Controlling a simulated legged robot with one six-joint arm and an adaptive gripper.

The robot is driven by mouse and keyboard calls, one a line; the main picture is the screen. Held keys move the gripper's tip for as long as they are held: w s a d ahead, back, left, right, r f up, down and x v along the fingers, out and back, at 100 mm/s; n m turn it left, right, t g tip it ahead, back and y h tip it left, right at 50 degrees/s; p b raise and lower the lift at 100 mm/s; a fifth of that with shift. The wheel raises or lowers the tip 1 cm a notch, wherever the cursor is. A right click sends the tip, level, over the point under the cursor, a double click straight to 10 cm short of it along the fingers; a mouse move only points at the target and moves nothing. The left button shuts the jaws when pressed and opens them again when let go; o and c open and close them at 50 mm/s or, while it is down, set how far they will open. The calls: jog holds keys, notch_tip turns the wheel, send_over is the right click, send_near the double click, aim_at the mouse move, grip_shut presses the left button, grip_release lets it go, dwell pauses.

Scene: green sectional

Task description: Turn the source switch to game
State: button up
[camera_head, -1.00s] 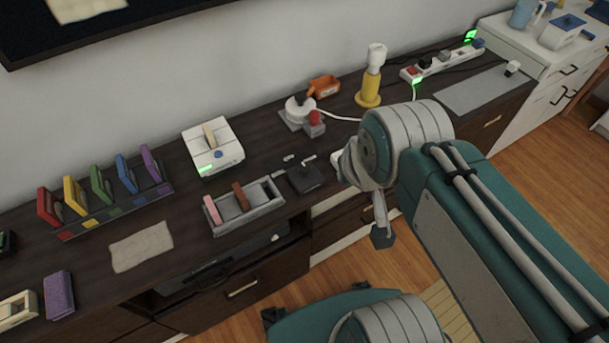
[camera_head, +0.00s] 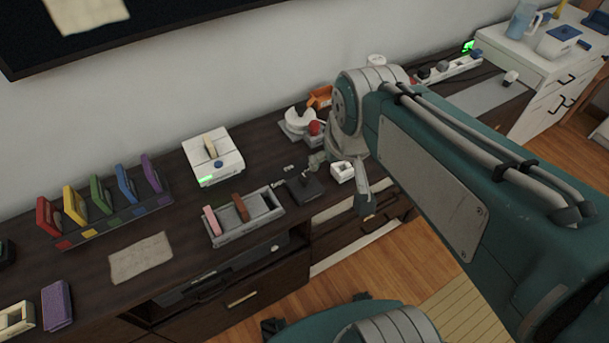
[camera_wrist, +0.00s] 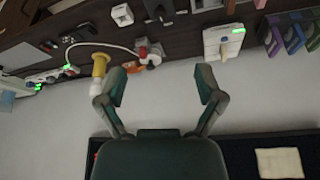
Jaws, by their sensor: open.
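A small dark square block with a lever on top (camera_head: 304,187), which looks like the source switch, sits near the front edge of the dark cabinet. In the wrist view it seems to be the dark block (camera_wrist: 158,8) at the top edge, partly cut off. Small pale labels lie behind it; I cannot read them or the lever's setting. My gripper (camera_wrist: 161,84) is open and empty, its two fingers spread. In the head view my gripper hangs just right of the switch, apart from the lever as far as I can tell.
A white square holder (camera_head: 343,172) stands right of the switch. A grey tray (camera_head: 247,233) with pink and brown pieces is left of it, and a white console (camera_head: 213,160) is behind that. A white-and-red device (camera_head: 299,125) stands behind the switch. A wall screen (camera_head: 150,25) hangs above.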

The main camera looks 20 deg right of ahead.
jog(key=w+f+g, duration=0.2)
jog(key=w+f, duration=0.4)
jog(key=w, duration=0.5)
jog(key=g, duration=0.2)
send_over(305, 176)
notch_tip(305, 176, down, 12)
jog(key=f, duration=0.1)
notch_tip(305, 176, down, 10)
jog(key=shift+r, duration=0.1)
jog(key=c, duration=1.1)
